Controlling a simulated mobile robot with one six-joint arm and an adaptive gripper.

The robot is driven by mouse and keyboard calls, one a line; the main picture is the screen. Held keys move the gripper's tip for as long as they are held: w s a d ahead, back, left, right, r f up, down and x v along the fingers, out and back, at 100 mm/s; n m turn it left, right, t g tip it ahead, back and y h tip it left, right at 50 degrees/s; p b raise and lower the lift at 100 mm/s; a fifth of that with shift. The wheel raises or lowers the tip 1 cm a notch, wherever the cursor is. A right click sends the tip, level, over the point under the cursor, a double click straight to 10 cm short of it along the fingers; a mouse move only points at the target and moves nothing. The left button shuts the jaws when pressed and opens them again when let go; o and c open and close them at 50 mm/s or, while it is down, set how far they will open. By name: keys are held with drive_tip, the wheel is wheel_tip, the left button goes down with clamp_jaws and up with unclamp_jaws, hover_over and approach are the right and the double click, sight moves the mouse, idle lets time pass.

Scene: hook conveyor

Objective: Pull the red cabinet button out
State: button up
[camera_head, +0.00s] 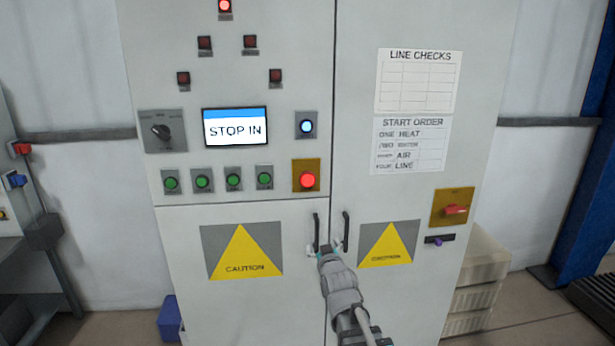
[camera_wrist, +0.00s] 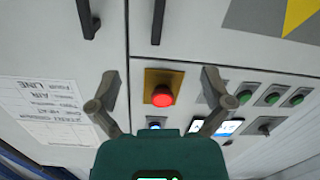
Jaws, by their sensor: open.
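The red cabinet button (camera_head: 307,180) is a glowing round knob on a yellow square plate, on the left cabinet door to the right of the green buttons. In the wrist view the button (camera_wrist: 162,96) stands out from its plate and appears between the two fingers, with a visible gap on each side. My gripper (camera_wrist: 160,88) is open and empty. In the head view my gripper (camera_head: 325,252) appears below the button, in front of the door handles; its fingers are hard to make out. I see no contact with the button.
The display (camera_head: 235,127) reads "STOP IN". A blue button (camera_head: 306,125) sits above the red one, and several green buttons (camera_head: 202,181) to its left. Black door handles (camera_head: 345,232) stick out. A red rotary switch (camera_head: 455,210) is at right. Pale crates (camera_head: 478,270) stand beside the cabinet.

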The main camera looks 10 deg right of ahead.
sight(308, 181)
wheel_tip(308, 181, up, 10)
drive_tip(key=a+n+t+y+p, duration=0.1)
drive_tip(key=t, duration=0.4)
drive_tip(key=shift+a+r+y, duration=0.15)
drive_tip(key=shift+a+y, duration=0.15)
drive_tip(key=shift+a, duration=0.05)
drive_tip(key=shift+p, duration=0.3)
drive_tip(key=p+x, duration=0.5)
drive_tip(key=x, duration=0.8)
drive_tip(key=shift+w+r, duration=0.15)
drive_tip(key=shift+w, duration=0.1)
drive_tip(key=c, duration=1.2)
drive_tip(key=shift+s, duration=0.75)
